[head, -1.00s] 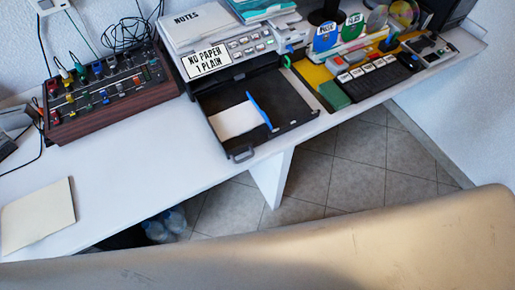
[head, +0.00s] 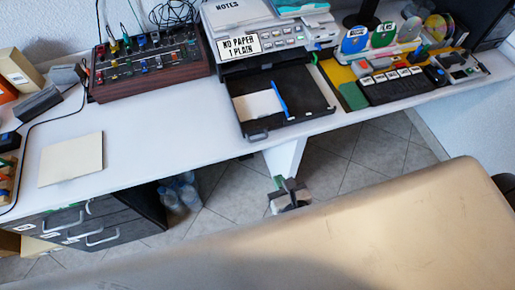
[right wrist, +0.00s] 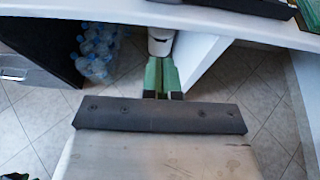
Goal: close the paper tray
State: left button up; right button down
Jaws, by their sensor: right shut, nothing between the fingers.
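The black paper tray (head: 312,106) is pulled out of the front of the grey printer (head: 272,46) on the white desk. White paper (head: 258,104) lies in the tray beside a blue guide (head: 280,98). The tray's handle (head: 258,136) is at its front left, by the desk edge. My right gripper (head: 284,184) is below the desk edge in the picture, in front of the tray and apart from it. In the right wrist view its greenish fingers (right wrist: 161,78) are shut and empty. My left gripper is not in view.
The desk's front edge (right wrist: 250,38) crosses the top of the right wrist view. A white desk support (head: 285,158) and water bottles (head: 181,192) stand below. A drawer unit (head: 100,226) is at left. A black keypad (head: 390,86) and a mixer (head: 146,66) flank the printer.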

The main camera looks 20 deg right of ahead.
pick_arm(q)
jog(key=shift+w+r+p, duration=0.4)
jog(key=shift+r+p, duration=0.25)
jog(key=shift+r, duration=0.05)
pick_arm(e)
jog(key=shift+w+r+x, duration=0.15)
jog(key=shift+r+x, duration=0.15)
jog(key=shift+x, duration=1.95)
jog(key=shift+w+r+x, duration=0.1)
jog(key=shift+r+x, duration=0.25)
jog(key=shift+x, duration=1.9)
jog(key=shift+w+r+x, duration=0.15)
jog(key=shift+r+x, duration=0.15)
jog(key=shift+x, duration=1.9)
